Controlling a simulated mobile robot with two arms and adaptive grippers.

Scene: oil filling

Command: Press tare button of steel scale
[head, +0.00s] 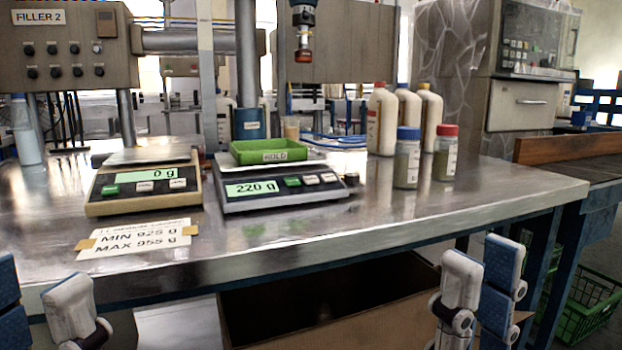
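The steel-grey scale (282,197) stands on the bench right of a beige scale. Its green display (253,189) reads 220 g. Right of the display is a green button (292,182), then two pale buttons (320,180); their labels are too small to read. A green tray (268,158) marked HOLD sits on its pan. My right gripper (482,268) is low at the right, in front of the bench, with its fingers apart and empty. My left gripper (33,295) is at the lower left edge, partly cut off, fingers apart. Both are well away from the scale.
The beige scale (147,186) reads 0 g. A MIN/MAX card (138,238) lies before it. Two capped jars (407,160) and (446,155) and several white bottles (382,118) stand right of the scales. A filler nozzle (303,45) hangs above. The front right bench (450,205) is clear.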

